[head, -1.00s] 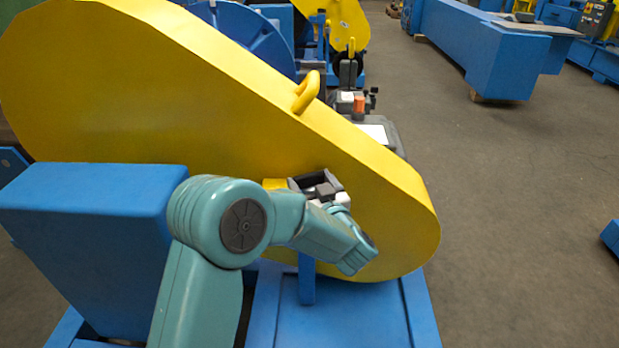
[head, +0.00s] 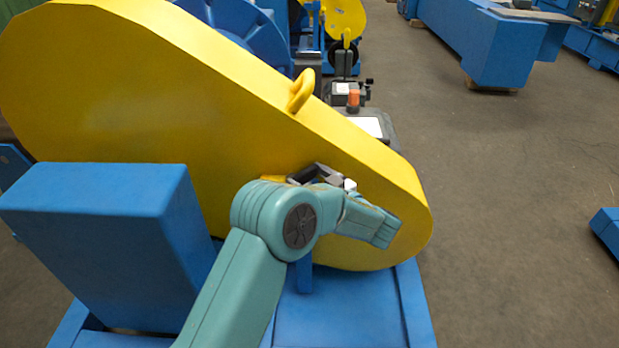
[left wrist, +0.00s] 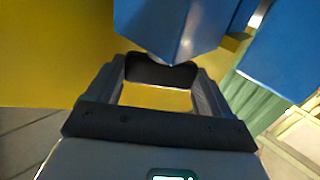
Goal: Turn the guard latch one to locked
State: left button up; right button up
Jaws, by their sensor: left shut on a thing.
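The yellow chain guard (head: 130,115) fills the left and middle of the head view. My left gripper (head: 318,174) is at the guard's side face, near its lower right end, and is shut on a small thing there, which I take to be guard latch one. The gripper and arm hide most of the latch in the head view, so its angle cannot be told. In the left wrist view the gripper's fingers (left wrist: 160,76) come together at a dark part, with yellow surface behind. My right gripper is not in view.
A blue box-shaped housing (head: 100,215) stands left of my arm. A blue post (head: 304,276) rises below the gripper. A yellow handle (head: 301,90) sits on the guard's upper edge. Grey floor (head: 500,200) is open to the right.

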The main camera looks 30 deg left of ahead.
pick_arm(q)
jog(key=shift+a+r, duration=0.1)
jog(key=shift+r, duration=0.05)
jog(key=o, duration=0.9)
jog(key=shift+o, duration=0.2)
